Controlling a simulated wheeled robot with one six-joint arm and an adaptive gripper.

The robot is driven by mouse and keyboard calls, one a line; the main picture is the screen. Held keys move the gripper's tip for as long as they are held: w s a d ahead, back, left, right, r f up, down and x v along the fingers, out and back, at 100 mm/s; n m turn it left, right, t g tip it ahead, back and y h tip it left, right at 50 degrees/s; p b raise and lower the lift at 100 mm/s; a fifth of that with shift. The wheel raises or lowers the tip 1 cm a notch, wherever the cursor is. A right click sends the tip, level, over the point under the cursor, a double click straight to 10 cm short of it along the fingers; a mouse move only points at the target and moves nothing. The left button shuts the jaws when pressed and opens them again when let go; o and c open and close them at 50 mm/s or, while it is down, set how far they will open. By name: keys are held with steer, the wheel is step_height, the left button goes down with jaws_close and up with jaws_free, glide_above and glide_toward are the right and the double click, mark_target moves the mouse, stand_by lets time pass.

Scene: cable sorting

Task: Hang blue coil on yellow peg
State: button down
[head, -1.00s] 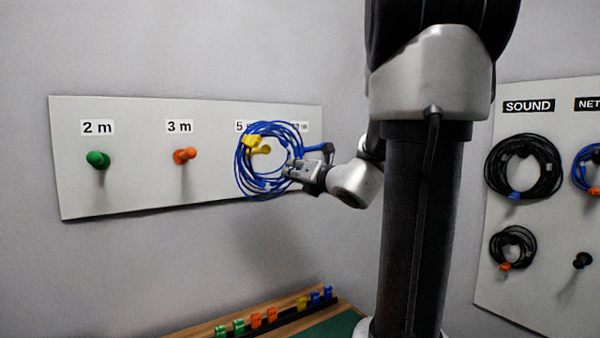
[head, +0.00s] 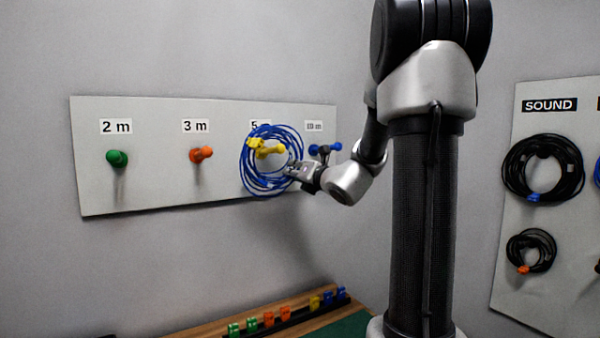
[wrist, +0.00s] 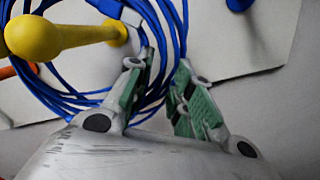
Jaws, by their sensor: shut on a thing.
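The blue coil (head: 248,172) is a loose ring of blue cable with a yellow tag (head: 255,143) at its upper left. It hangs upright in front of the board, around the yellow peg (head: 278,150) under the "5 m" label. In the wrist view the yellow peg (wrist: 70,36) stands inside the loop, its round knob towards me. Cable of the coil (wrist: 155,30) curves right of the peg and runs between my fingers. My gripper (head: 290,171) is shut on the coil's right side. The exact contact of cable and peg cannot be told.
The green peg (head: 117,158) and orange peg (head: 201,153) are bare on the left. A blue peg (head: 325,149) is close to the right of my gripper. Colored clips (head: 268,318) stand in a rack below. A second board (head: 508,270) with black coils is at right.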

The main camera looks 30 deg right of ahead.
steer(key=shift+w+f, duration=0.6)
steer(key=shift+w, duration=0.3)
steer(key=shift+w+f, duration=0.55)
steer(key=shift+w, duration=0.4)
steer(key=shift+w+f, duration=0.6)
steer(key=shift+w, duration=0.3)
steer(key=c, duration=1.2)
jaws_free()
steer(key=shift+s, duration=0.1)
